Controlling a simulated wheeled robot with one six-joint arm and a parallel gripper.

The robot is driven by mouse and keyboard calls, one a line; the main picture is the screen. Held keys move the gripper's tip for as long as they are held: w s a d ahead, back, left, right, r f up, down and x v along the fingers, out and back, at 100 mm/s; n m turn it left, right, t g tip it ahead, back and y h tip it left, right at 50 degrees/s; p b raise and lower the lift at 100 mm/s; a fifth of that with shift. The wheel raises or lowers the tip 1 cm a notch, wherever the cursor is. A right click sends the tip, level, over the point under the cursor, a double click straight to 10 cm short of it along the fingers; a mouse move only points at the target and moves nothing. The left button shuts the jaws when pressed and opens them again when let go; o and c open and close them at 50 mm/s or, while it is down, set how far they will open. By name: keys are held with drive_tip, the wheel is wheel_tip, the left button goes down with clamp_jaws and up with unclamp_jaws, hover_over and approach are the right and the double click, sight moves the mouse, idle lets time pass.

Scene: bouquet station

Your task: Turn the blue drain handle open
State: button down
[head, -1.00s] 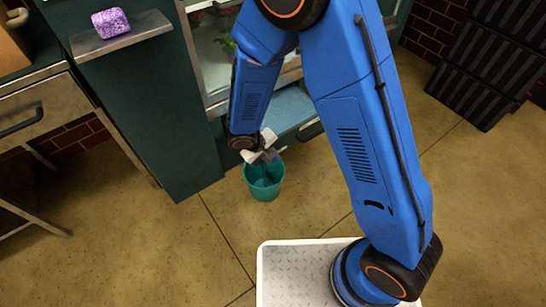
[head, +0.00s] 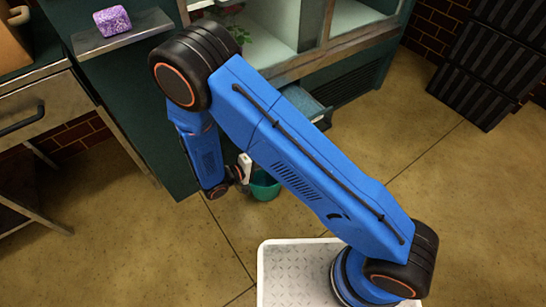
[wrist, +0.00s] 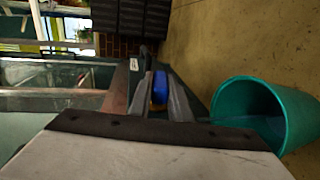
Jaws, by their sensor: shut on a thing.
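The blue drain handle (wrist: 160,88) shows in the wrist view between the two fingers of my gripper (wrist: 160,98), which is shut on it. Only a small part of the handle shows, and its turn angle cannot be told. In the head view my gripper (head: 245,168) is low beside the cabinet front, at the upper left of the teal bucket. The handle is hidden there by my arm. The teal bucket (head: 266,188) stands on the floor below the cabinet. It also shows in the wrist view, to the right of the gripper (wrist: 235,95).
An open drawer or tray (head: 303,101) sits low in the glazed cabinet. A purple patterned block (head: 112,20) lies on a grey shelf (head: 140,32) at the upper left. Black stacked crates (head: 490,75) stand at the right. The floor between is clear.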

drive_tip(key=shift+f+t+h, duration=0.15)
drive_tip(key=shift+t+h, duration=0.45)
drive_tip(key=shift+h, duration=0.3)
drive_tip(key=c, duration=1.6)
unclamp_jaws()
drive_tip(key=shift+c, duration=0.2)
drive_tip(key=shift+s+a, duration=0.1)
drive_tip(key=v, duration=1.7)
drive_tip(key=shift+f, duration=0.25)
drive_tip(key=shift+a, duration=0.1)
